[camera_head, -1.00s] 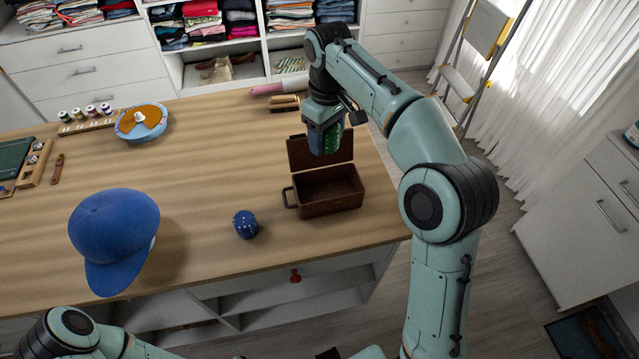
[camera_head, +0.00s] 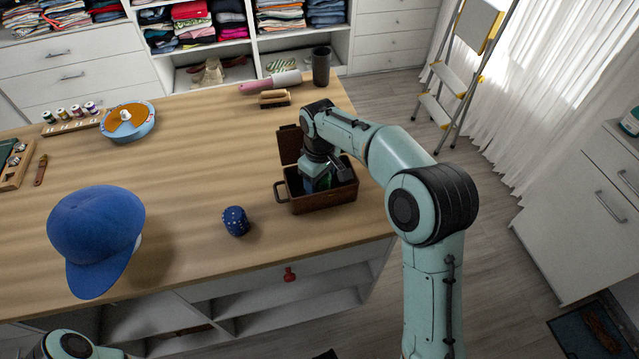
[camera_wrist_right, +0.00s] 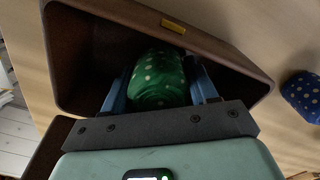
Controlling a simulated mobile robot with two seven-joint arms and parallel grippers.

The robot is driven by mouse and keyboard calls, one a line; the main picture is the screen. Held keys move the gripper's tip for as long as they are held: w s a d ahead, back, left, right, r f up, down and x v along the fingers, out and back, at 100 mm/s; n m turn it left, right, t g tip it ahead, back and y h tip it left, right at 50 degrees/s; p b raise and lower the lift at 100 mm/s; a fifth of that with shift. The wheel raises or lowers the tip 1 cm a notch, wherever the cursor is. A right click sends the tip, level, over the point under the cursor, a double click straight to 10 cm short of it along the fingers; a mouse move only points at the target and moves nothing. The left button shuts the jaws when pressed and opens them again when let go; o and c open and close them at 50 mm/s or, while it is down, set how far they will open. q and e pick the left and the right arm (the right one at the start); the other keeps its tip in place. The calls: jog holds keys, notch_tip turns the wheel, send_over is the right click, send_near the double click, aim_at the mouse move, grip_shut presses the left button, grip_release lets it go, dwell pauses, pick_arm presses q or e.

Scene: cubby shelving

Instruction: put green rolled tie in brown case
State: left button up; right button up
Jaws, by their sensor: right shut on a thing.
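The open brown case (camera_head: 322,201) stands on the wooden table near its right end, lid raised at the back. My right gripper (camera_head: 318,184) reaches down into the case from above. In the right wrist view the gripper (camera_wrist_right: 160,88) is shut on the green rolled tie (camera_wrist_right: 158,80), which has pale dots. The tie is between the two blue fingers, inside the case walls (camera_wrist_right: 225,60). Whether it touches the case floor cannot be seen. In the head view the tie is mostly hidden by the gripper. My left gripper is out of view; only part of my left arm shows at the bottom left.
A blue dotted rolled tie (camera_head: 236,221) lies left of the case. A blue cap (camera_head: 97,235) is farther left. A brush (camera_head: 274,98), a lint roller (camera_head: 270,83) and a dark cup (camera_head: 321,66) stand behind the case. The table between cap and pincushion (camera_head: 128,120) is clear.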

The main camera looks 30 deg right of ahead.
jog(key=shift+f, duration=0.4)
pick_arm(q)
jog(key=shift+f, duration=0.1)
pick_arm(e)
jog(key=shift+f, duration=0.1)
jog(key=o, duration=0.8)
jog(key=shift+f, duration=0.1)
notch_tip(320, 180, up, 12)
jog(key=shift+r+p, duration=0.1)
jog(key=shift+p, duration=0.95)
jog(key=shift+r, duration=0.1)
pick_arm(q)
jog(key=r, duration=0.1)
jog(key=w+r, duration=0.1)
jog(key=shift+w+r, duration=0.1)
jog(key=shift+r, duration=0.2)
